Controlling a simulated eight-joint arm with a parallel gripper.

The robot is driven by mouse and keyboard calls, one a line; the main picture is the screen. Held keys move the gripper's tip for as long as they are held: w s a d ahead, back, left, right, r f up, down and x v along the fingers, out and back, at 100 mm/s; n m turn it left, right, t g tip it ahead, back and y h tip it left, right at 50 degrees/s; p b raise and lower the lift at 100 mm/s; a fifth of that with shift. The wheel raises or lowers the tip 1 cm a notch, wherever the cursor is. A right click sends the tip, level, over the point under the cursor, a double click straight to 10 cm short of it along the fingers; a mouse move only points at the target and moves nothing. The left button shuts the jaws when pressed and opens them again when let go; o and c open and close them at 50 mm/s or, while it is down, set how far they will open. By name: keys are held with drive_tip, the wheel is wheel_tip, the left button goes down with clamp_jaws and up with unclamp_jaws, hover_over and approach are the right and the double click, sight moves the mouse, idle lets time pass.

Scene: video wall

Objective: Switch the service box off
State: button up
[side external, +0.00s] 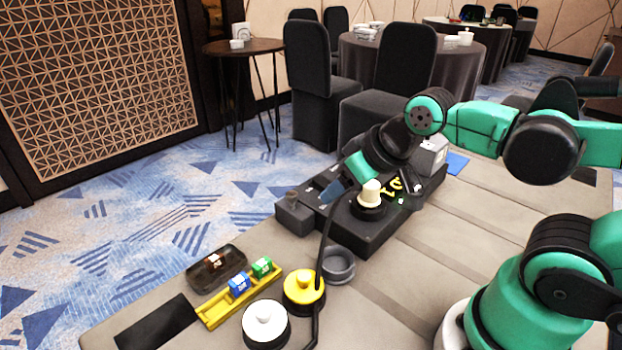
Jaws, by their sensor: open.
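The service box (345,232) is a long dark grey box on the table. On its top a cream knob (370,192) stands on a round black base. Yellow marks (389,187) lie beside the knob, too small to read surely, and a small green spot (401,201) shows near them. My wrist hides part of the box's far side.
A yellow round piece (304,288), a white one (264,322) and a grey ring (338,264) stand in front of the box. A yellow rack (215,312) holds blue and green blocks; a dark tray (214,266) is beside it. A black cable runs down the front.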

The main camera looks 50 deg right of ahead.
clamp_jaws()
idle(1.7)
